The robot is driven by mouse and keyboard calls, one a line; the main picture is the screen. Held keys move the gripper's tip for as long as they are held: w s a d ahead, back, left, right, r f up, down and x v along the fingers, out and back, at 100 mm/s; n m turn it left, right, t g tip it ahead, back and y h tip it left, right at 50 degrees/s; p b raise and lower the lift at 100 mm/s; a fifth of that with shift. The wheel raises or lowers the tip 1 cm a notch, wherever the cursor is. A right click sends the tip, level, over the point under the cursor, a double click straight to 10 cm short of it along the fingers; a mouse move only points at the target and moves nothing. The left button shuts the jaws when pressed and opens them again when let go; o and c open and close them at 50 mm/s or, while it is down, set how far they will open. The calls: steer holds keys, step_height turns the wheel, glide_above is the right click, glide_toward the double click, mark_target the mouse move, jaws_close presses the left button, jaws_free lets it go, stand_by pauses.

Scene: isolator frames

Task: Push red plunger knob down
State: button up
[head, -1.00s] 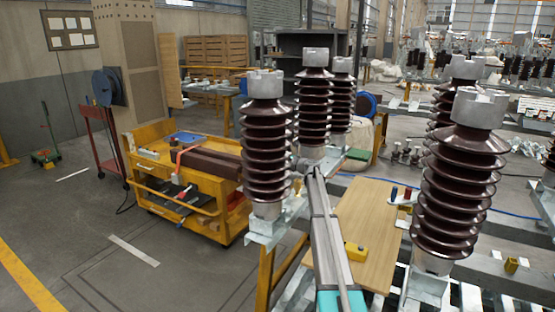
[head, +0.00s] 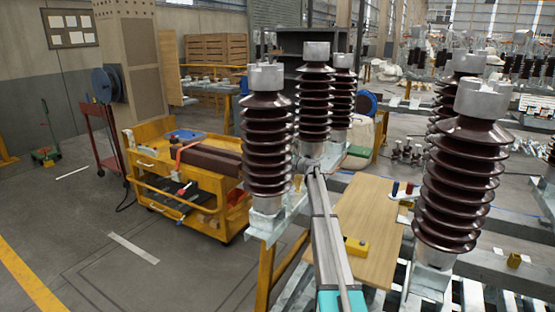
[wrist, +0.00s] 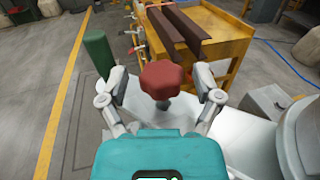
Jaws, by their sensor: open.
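A red, many-sided plunger knob (wrist: 164,80) on a short grey stem stands in the middle of the wrist view. My gripper (wrist: 160,70) is open, with one grey finger to the left of the knob and the other to its right. Gaps show between the knob and both fingers, and nothing is held. The teal gripper body is below the knob in the picture. The knob's base is partly hidden. In the head view my arm reaches away among the brown insulators, and I cannot make out the gripper or the knob there.
Tall brown insulators (head: 267,150) stand on both sides of my arm; one large one (head: 465,185) is at right. A yellow cart (head: 205,215) stands left. A wooden board (head: 372,225) carries a yellow block (head: 356,246). A green cylinder (wrist: 98,58) is left of the gripper.

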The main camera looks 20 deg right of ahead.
steer(key=shift+s, duration=0.1)
steer(key=v, duration=1.1)
steer(key=shift+s+d, duration=0.15)
steer(key=shift+s, duration=0.2)
stand_by(0.4)
